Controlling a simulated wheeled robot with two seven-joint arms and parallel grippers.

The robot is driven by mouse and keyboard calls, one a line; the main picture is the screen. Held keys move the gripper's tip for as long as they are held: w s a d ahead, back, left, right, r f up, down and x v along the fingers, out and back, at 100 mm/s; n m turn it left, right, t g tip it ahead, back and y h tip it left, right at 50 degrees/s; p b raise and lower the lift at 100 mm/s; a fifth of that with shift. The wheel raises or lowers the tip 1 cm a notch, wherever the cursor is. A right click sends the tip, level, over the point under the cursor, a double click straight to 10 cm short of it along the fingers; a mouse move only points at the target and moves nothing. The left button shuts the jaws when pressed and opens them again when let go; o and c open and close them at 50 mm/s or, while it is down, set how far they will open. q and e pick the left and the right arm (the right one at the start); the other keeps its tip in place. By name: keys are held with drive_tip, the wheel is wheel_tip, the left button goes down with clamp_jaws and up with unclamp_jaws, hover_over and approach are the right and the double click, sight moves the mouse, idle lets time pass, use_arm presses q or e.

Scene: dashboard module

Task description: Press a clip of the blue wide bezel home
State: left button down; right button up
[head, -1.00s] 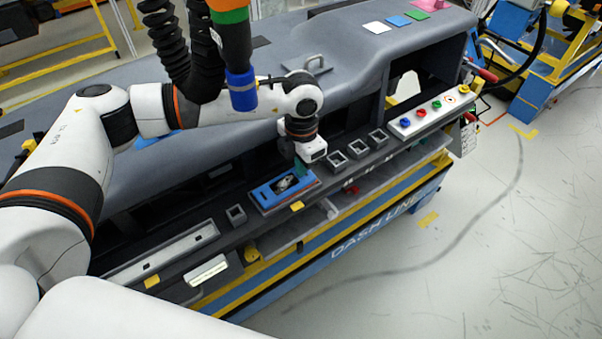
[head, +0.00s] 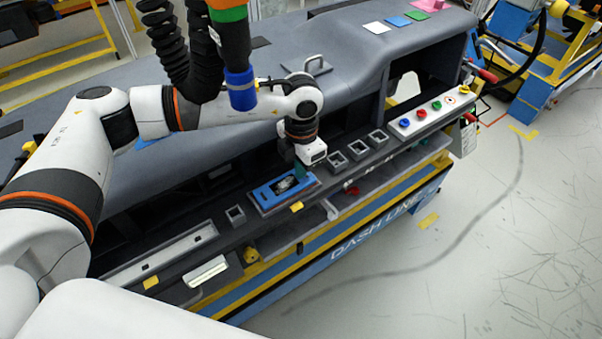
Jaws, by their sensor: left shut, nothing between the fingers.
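The blue wide bezel (head: 268,198) lies on the dark ledge along the front of the grey dashboard module (head: 345,68), with a dark opening and a greyish part in its middle. My left gripper (head: 301,170) points down at the bezel's right far corner. It is shut, with nothing seen between its fingers. The fingertips are small and dark here, so I cannot tell whether they touch the bezel. The bezel's clips are too small to make out. My right gripper is not in view.
Several square grey sockets (head: 357,150) line the ledge to the right, then a white panel with coloured buttons (head: 428,113). A long pale tray (head: 165,252) lies to the left. A black hose and an orange, green and blue tool (head: 240,88) hang above.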

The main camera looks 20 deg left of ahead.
use_arm(q)
drive_tip(key=shift+f+b, duration=0.3)
drive_tip(key=shift+b, duration=0.35)
idle(0.9)
drive_tip(key=shift+r, duration=0.1)
idle(1.0)
wheel_tip(320, 180, up, 8)
drive_tip(key=p, duration=0.3)
drive_tip(key=shift+p, duration=0.3)
drive_tip(key=shift+w, duration=0.1)
idle(0.4)
